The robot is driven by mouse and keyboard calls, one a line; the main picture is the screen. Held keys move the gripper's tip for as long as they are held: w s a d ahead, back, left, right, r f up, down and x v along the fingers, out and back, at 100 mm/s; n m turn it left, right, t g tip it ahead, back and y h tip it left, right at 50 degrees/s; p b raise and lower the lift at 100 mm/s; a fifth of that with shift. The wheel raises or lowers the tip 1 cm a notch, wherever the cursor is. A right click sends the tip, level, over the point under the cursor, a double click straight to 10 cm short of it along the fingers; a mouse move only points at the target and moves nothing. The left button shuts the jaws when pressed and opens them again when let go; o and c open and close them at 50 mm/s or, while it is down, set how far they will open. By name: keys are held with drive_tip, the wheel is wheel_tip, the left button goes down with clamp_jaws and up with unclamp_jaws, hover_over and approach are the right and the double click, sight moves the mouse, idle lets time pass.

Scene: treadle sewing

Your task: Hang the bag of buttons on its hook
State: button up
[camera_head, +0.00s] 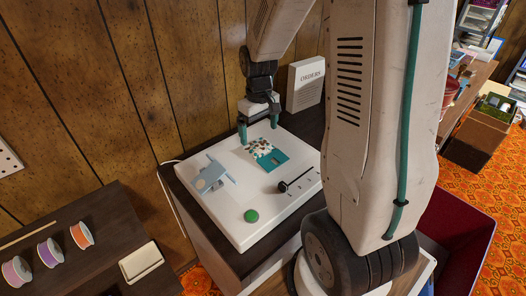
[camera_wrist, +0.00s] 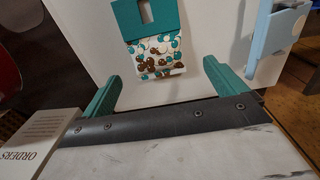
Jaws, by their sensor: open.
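The bag of buttons (camera_head: 257,148) lies flat on a white panel (camera_head: 225,215). It has a teal header (camera_head: 273,160) with a slot, and brown, white and teal buttons in its lower part. The wrist view shows the bag (camera_wrist: 157,55) between and just beyond my fingertips, header pointing away. My gripper (camera_head: 258,127) is open with teal fingers, above the panel at the bag's button end, not holding it; in the wrist view the fingers (camera_wrist: 161,76) stand apart. A light blue fixture (camera_head: 211,178) stands on the panel left of the bag; I cannot tell whether it bears the hook.
A black lever (camera_head: 283,186) and a green button (camera_head: 251,216) are on the panel. An ORDERS box (camera_head: 305,86) stands behind it, near my gripper. A wood-panelled wall (camera_head: 150,70) closes the back. A dark table (camera_head: 95,235) with thread spools (camera_head: 82,235) is at left.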

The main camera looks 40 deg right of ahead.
sight(261, 146)
drive_tip(key=f, duration=0.6)
drive_tip(key=shift+d+f, duration=0.25)
drive_tip(key=shift+d, duration=0.1)
drive_tip(key=shift+w, duration=0.1)
drive_tip(key=c, duration=0.8)
